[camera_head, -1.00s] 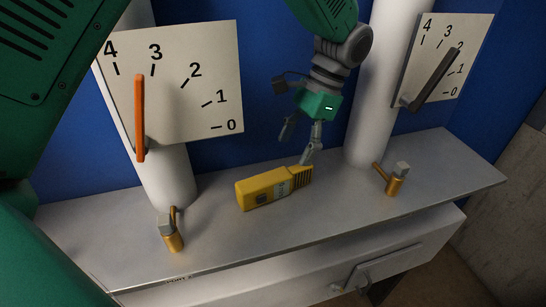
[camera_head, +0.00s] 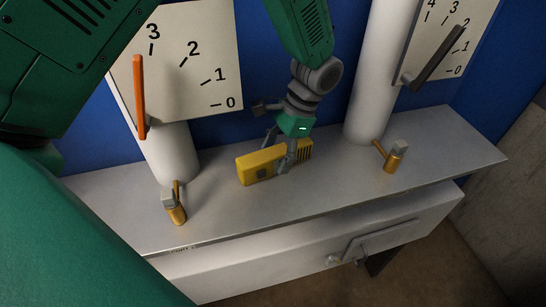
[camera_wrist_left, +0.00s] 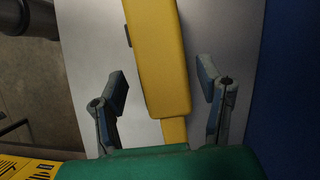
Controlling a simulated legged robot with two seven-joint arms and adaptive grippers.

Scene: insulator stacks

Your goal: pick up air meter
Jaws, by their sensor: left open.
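The yellow air meter (camera_head: 258,167) lies on the grey ledge (camera_head: 330,175) between two white columns. My left gripper (camera_head: 281,146) is above its right half, with one finger behind the meter and the other in front of its face. In the left wrist view the meter (camera_wrist_left: 162,60) lies between the two open fingers of the left gripper (camera_wrist_left: 163,88), with a visible gap on each side. The front finger partly hides the meter's face in the head view. My right gripper is not seen.
A gauge board with an orange pointer (camera_head: 139,97) stands at left and another with a dark pointer (camera_head: 433,57) at right. Brass valves stand on the ledge at left (camera_head: 175,207) and right (camera_head: 392,160). The ledge between meter and right valve is clear.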

